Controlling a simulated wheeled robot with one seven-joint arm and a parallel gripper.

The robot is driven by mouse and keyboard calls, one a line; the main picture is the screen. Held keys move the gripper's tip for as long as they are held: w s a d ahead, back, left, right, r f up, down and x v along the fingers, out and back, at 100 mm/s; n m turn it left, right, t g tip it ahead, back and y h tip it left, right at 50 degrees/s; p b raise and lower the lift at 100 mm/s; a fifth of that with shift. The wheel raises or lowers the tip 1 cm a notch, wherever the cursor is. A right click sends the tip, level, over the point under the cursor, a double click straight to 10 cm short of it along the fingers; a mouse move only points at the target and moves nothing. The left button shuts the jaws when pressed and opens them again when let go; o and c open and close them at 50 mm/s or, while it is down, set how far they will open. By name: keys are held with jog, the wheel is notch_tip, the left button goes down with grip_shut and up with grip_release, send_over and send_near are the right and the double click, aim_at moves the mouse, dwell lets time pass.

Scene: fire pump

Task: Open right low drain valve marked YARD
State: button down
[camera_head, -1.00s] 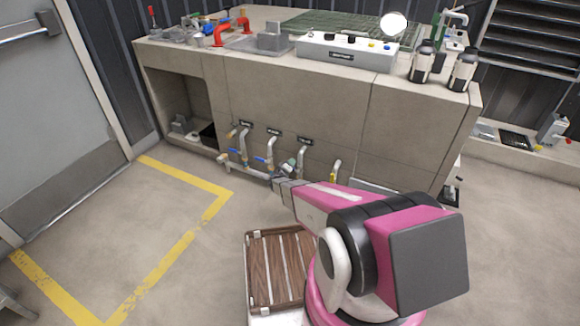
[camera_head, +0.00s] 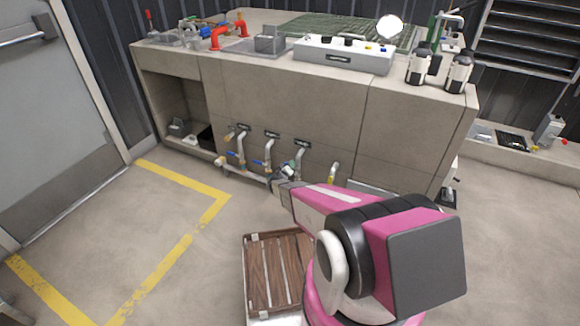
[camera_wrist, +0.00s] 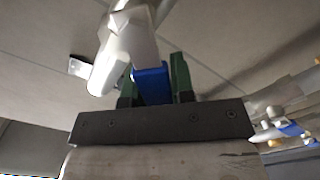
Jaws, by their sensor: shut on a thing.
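Three silver drain pipes with small dark labels stand low on the front of the grey bench. The rightmost of the three (camera_head: 299,158) is beside my gripper (camera_head: 284,173); its label (camera_head: 302,142) is too small to read. In the wrist view my gripper (camera_wrist: 155,82) has its two green fingers on either side of a blue valve handle (camera_wrist: 152,86) and is shut on it. The silver valve pipe (camera_wrist: 125,52) rises beside the handle. My arm hides part of the low pipework in the head view.
The middle drain pipe (camera_head: 268,154) and left drain pipe (camera_head: 241,150) are close on the left, with blue handles. A yellow-marked pipe (camera_head: 334,172) is to the right. A slatted wooden crate (camera_head: 270,275) is on the floor nearby. Floor at left is clear.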

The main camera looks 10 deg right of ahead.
jog(key=c, duration=1)
grip_release()
jog(key=shift+o, duration=0.2)
jog(key=shift+s, duration=0.1)
jog(key=shift+r, duration=0.1)
